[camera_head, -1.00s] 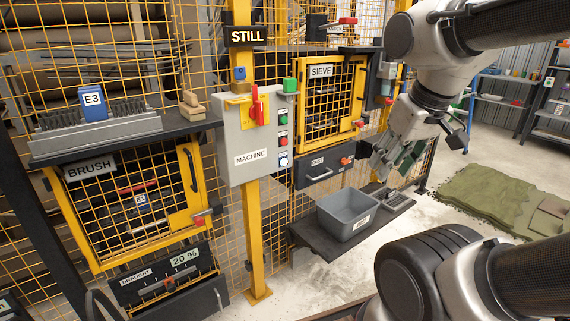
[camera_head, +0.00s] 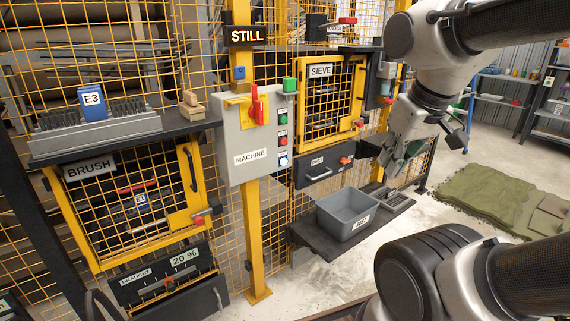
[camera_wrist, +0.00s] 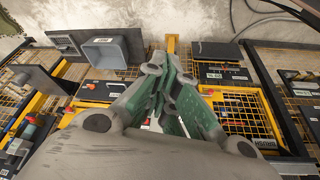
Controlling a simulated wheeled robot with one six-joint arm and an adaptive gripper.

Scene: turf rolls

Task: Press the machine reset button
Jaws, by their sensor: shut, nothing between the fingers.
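The grey machine box (camera_head: 238,138), labelled MACHINE, is fixed to the yellow post. A red lever (camera_head: 255,106) sits on a yellow plate at upper left. My gripper (camera_head: 390,172) is right of the box, apart from it, shut and empty. Its green-padded fingers also show in the wrist view (camera_wrist: 172,68).
A larger green button (camera_head: 290,84) is on the box's top right corner. The sieve cage (camera_head: 330,100) and dust drawer (camera_head: 324,170) stand between box and gripper. A grey bin (camera_head: 347,214) is on the low shelf. The STILL sign (camera_head: 247,36) hangs above.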

